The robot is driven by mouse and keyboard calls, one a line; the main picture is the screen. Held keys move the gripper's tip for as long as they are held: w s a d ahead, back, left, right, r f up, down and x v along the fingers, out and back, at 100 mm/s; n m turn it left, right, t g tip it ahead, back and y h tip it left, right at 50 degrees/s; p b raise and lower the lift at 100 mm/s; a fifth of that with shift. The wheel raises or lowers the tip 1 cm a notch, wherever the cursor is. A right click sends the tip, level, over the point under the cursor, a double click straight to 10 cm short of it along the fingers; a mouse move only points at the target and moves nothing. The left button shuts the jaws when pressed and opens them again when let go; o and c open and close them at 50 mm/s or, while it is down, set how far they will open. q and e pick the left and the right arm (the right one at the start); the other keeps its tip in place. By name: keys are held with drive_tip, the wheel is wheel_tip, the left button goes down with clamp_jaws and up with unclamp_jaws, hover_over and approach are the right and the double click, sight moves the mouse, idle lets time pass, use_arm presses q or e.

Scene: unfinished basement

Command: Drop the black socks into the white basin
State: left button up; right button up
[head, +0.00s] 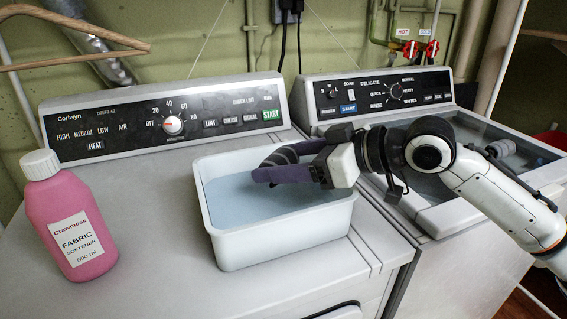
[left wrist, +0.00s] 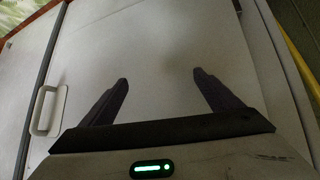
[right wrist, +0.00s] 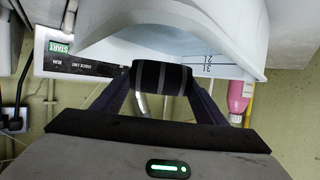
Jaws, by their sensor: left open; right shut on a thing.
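The white basin (head: 285,250) stands on the left machine's top and holds bluish water (head: 240,196). My right gripper (head: 267,167) reaches in from the right above the basin. It is shut on the black socks, a dark rolled bundle with grey stripes that shows clearly in the right wrist view (right wrist: 160,78). In the head view the bundle is hard to tell from the dark fingers. The basin's white wall also fills the top of the right wrist view (right wrist: 165,32). My left gripper (left wrist: 160,78) is open and empty over a pale panel, outside the head view.
A pink fabric softener bottle (head: 75,225) stands left of the basin. Control panels (head: 165,118) rise behind it. The right machine (head: 455,205) has a glassy lid. A wooden hanger (head: 75,40) hangs at upper left. The machine top between bottle and basin is clear.

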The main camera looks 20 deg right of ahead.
drive_tip(key=shift+f+b, duration=0.4)
drive_tip(key=shift+f, duration=0.3)
use_arm(q)
drive_tip(key=shift+w+d+f, duration=0.15)
drive_tip(key=shift+w+d, duration=0.15)
drive_tip(key=shift+d, duration=0.15)
use_arm(e)
drive_tip(key=shift+r, duration=0.1)
drive_tip(key=o, duration=1.1)
use_arm(q)
drive_tip(key=shift+s, duration=0.1)
use_arm(e)
drive_tip(key=shift+o, duration=0.2)
